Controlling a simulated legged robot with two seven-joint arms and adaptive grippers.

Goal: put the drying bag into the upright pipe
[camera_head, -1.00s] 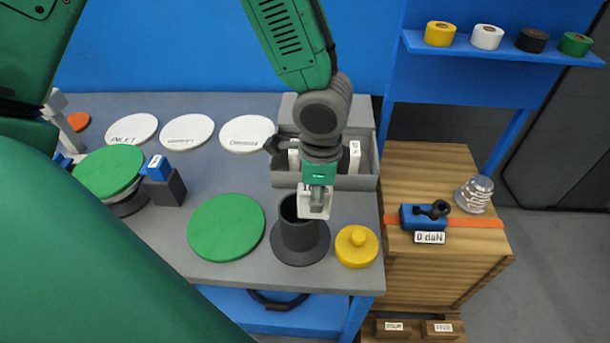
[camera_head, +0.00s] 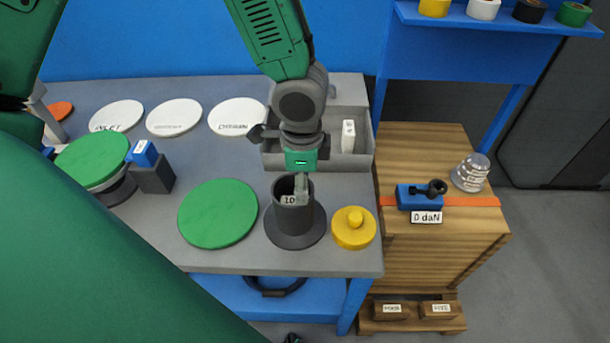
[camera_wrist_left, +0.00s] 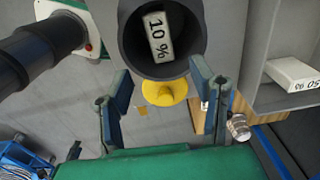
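The upright pipe (camera_head: 294,222) is a dark grey cylinder on a round flange, standing near the front edge of the table. The drying bag (camera_head: 290,200), white and marked 10 %, is inside its mouth; the left wrist view shows the bag (camera_wrist_left: 158,38) within the dark bore of the pipe (camera_wrist_left: 196,25). My left gripper (camera_head: 301,190) points down just above the pipe. In the left wrist view its two fingers (camera_wrist_left: 160,98) are spread wide, with nothing between them. How deep the bag sits is hard to tell. My right gripper is not in view.
A yellow knobbed plug (camera_head: 353,228) stands close right of the pipe, and a green disc (camera_head: 218,214) lies left of it. Behind is a grey tray (camera_head: 362,160) holding a white 50 % bag (camera_head: 348,136). A wooden crate (camera_head: 440,245) stands right of the table.

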